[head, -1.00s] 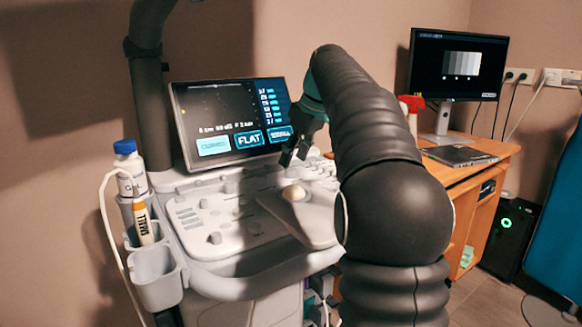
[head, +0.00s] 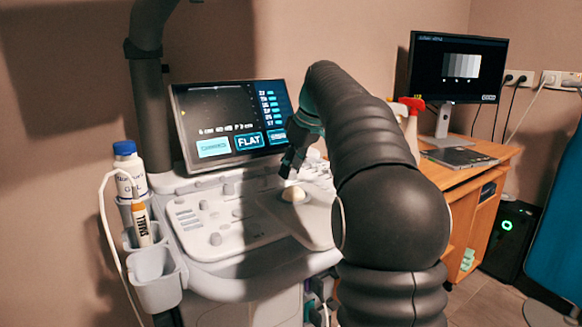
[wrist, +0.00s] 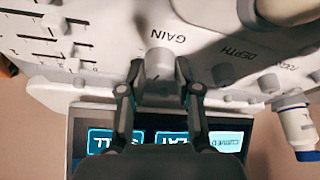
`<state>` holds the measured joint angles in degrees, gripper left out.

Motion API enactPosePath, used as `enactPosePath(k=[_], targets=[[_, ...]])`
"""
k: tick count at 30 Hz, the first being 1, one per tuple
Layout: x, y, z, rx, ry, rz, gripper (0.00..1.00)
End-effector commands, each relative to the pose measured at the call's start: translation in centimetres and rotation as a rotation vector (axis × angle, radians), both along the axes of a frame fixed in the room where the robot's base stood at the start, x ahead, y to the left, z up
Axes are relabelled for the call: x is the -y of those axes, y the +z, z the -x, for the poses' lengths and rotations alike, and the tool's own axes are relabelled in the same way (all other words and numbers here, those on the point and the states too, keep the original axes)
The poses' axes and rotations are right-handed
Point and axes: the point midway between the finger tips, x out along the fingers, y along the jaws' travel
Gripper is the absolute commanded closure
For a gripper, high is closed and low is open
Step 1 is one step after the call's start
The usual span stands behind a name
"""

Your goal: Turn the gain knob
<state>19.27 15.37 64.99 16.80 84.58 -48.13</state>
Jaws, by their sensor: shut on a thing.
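The gain knob (wrist: 158,62) is a light grey round knob with a mark on its face, beside the printed word GAIN in the wrist view. My gripper (wrist: 159,70) has one finger on each side of the knob and is shut on it. In the head view my gripper (head: 289,168) points down at the far part of the ultrasound console (head: 240,236), just behind the pale trackball (head: 293,194). The knob is hidden by my fingers there.
In the wrist view the depth knob (wrist: 222,74) stands close beside my finger. The console screen (head: 228,117) rises just behind the controls. A white bottle (head: 130,169) and an orange-capped tube (head: 141,222) stand in holders at the left.

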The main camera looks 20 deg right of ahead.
Motion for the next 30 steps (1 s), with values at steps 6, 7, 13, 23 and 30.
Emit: enactPosePath(k=[6, 7, 13, 23, 30], targets=[[-0.05, -0.01, 0.05, -0.002, -0.049, 0.0, 1.0], [-0.06, 0.01, 0.05, -0.002, -0.065, 0.0, 1.0], [-0.12, 0.09, 0.1, -0.001, -0.19, 0.0, 1.0], [-0.16, -0.05, 0.09, -0.002, -0.403, 0.001, 1.0], [-0.18, -0.07, 0.05, -0.001, -0.492, 0.0, 1.0]])
